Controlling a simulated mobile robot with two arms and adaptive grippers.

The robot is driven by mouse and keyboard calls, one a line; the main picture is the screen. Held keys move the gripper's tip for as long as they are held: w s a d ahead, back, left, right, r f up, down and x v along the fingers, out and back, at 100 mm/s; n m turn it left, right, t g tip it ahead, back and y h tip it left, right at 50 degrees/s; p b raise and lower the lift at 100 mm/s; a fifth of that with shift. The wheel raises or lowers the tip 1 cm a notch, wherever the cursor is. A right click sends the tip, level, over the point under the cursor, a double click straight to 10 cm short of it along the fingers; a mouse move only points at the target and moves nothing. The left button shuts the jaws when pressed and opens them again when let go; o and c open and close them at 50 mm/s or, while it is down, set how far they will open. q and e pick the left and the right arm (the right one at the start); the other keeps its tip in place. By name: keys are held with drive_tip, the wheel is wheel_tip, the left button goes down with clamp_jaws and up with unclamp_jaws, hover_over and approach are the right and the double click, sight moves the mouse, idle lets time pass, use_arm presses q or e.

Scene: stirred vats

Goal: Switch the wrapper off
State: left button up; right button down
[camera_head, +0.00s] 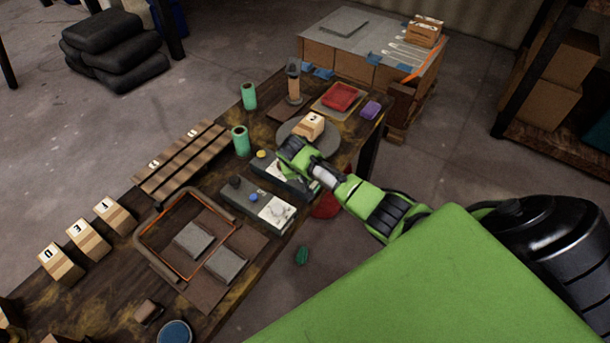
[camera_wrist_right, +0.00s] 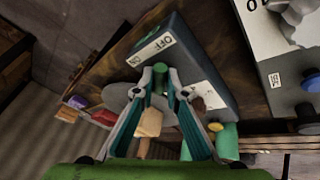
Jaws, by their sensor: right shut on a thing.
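A dark grey control box (camera_head: 272,178) stands on the table near a round grey turntable (camera_head: 325,143) that carries a taped carton (camera_head: 308,126). In the wrist view the control box (camera_wrist_right: 200,62) has a white label (camera_wrist_right: 152,49) reading OFF and ON, and a green knob (camera_wrist_right: 160,73). My right gripper (camera_head: 292,153) is over this box; in the wrist view its two fingertips (camera_wrist_right: 160,80) are shut on the green knob, one on each side. In the head view the gripper hides the knob. My left gripper is not in view.
A second control box (camera_head: 262,208) with a blue knob (camera_head: 253,197) stands beside the first. A slatted rack (camera_head: 182,160) and numbered cartons (camera_head: 88,238) lie left.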

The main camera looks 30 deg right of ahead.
drive_tip(key=c, duration=2.3)
unclamp_jaws()
drive_tip(key=shift+c, duration=0.2)
drive_tip(key=v, duration=1.2)
drive_tip(key=shift+s, duration=0.1)
